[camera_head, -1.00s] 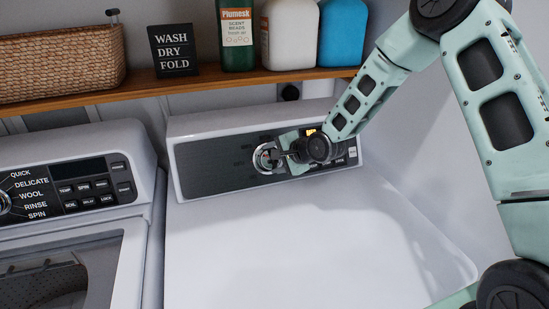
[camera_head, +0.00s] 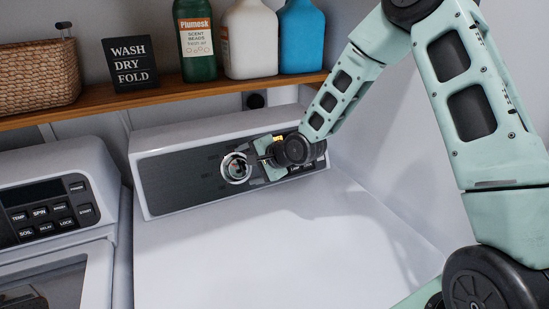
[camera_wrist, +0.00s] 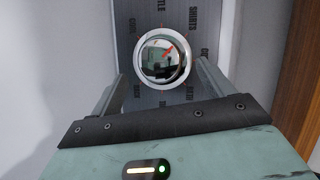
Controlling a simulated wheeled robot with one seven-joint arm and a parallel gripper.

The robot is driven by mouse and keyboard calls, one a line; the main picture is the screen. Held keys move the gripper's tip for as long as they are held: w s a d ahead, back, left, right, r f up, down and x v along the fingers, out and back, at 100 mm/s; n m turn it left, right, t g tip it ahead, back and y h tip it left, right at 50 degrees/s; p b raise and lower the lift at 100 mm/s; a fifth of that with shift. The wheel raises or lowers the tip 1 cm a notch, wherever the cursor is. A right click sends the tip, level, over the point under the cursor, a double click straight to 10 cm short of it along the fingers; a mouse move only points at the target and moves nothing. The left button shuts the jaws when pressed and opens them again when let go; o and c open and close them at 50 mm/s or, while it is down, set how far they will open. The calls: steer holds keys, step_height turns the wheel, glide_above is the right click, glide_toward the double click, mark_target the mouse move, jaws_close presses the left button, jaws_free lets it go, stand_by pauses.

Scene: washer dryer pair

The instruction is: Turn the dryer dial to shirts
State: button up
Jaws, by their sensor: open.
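The dryer dial (camera_head: 237,167) is a round silver knob on the dryer's dark panel, and it shows face-on in the wrist view (camera_wrist: 163,60). A red pointer on its face slants to the upper right, roughly toward the SHIRTS label (camera_wrist: 191,15); I cannot tell whether it lines up exactly. My gripper (camera_wrist: 161,72) is open and empty, its fingers spread left and right below the dial's middle in the wrist view. In the head view my gripper (camera_head: 259,161) is just right of the dial, and its wrist hides part of the panel's right side.
The washer (camera_head: 57,180) stands left of the dryer (camera_head: 255,255). A wooden shelf (camera_head: 170,93) above the panel holds a basket (camera_head: 38,75), a sign (camera_head: 130,63) and several bottles. The dryer top is clear. A wall is close on the right.

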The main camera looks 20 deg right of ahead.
steer(key=p+v, duration=0.1)
steer(key=v, duration=1.3)
steer(key=shift+f, duration=0.1)
steer(key=s+a+n+g+h, duration=0.2)
steer(key=s+a+n+g, duration=0.3)
steer(key=s+n, duration=0.5)
steer(key=s+a+n+g+h, duration=0.2)
steer(key=s+a+n, duration=0.7)
steer(key=s, duration=1)
steer(key=r+n+g, duration=0.1)
steer(key=n+g, duration=0.1)
steer(key=shift+s+g+h, duration=0.15)
steer(key=shift+g+h, duration=0.15)
steer(key=shift+g, duration=0.1)
